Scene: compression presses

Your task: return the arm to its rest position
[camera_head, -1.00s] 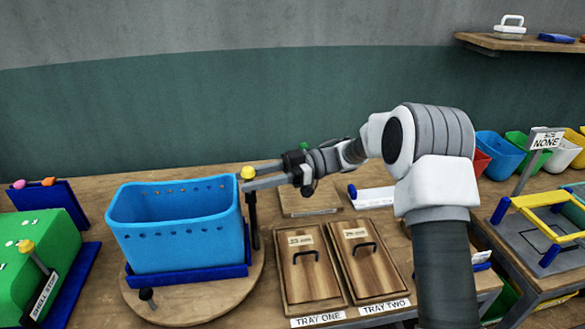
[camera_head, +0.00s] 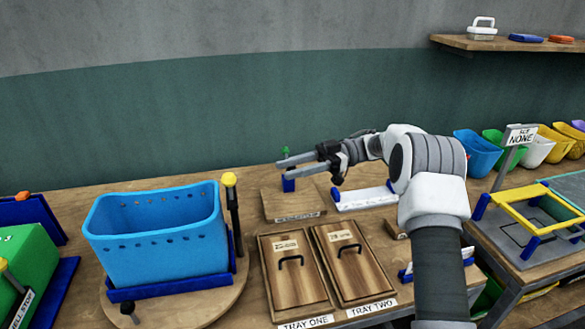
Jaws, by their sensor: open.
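My arm reaches up from the bottom right and bends to the left over the bench. My gripper (camera_head: 296,162) is open and points left, with nothing between its fingers. It hangs above a small wooden board that carries a blue post with a green top. The yellow-topped black post (camera_head: 229,180) beside the blue bin stands to the left of the fingertips, clear of them.
The blue bin (camera_head: 150,250) stands on a round wooden base. Two lidded wooden trays, TRAY ONE (camera_head: 284,297) and TRAY TWO (camera_head: 372,282), lie in front. A yellow-barred frame (camera_head: 520,222) and coloured bins are at right. A wall shelf (camera_head: 500,42) is above.

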